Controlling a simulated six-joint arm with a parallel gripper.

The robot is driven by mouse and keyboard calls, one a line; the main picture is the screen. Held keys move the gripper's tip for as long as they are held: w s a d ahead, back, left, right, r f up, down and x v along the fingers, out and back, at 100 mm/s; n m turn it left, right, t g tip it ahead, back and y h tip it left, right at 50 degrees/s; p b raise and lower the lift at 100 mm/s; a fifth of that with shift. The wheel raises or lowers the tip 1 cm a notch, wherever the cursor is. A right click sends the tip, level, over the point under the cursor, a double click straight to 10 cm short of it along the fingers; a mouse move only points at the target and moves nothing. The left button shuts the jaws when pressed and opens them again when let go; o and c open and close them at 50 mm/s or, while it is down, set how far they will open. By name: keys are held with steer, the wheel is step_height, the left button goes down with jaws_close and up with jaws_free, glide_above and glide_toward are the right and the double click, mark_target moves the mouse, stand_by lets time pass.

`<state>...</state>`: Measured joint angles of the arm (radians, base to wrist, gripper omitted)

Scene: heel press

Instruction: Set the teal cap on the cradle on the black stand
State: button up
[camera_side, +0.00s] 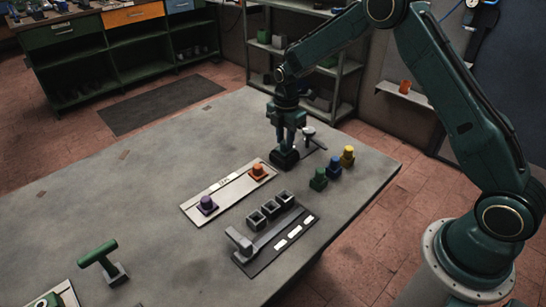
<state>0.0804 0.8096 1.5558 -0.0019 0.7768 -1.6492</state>
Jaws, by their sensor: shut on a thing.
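My gripper (285,153) points down at the back right of the grey table, just past the orange cap. It is shut on a small dark thing (284,160) low between its fingers. The fingers cover most of it, so I cannot tell whether it is the teal cap, or whether it touches the table. I see no clearly teal cap elsewhere. Just behind and right of the gripper is a dark stand (317,144) with a pale grey round top (308,132), partly hidden by the gripper. I cannot make out a cradle on it.
A pale board (228,191) holds a purple cap (207,204) and an orange cap (258,171). Green (318,180), blue (334,167) and yellow (347,156) pieces stand at right. Grey open boxes (271,209) adjoin a black plate (290,243). A green T-handle (98,254) stands front left.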

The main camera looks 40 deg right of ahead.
steer(key=shift+f, duration=0.2)
stand_by(0.3)
steer(key=o, duration=1)
steer(key=shift+o, duration=0.2)
steer(key=shift+r, duration=0.1)
step_height(320, 180, up, 14)
stand_by(0.4)
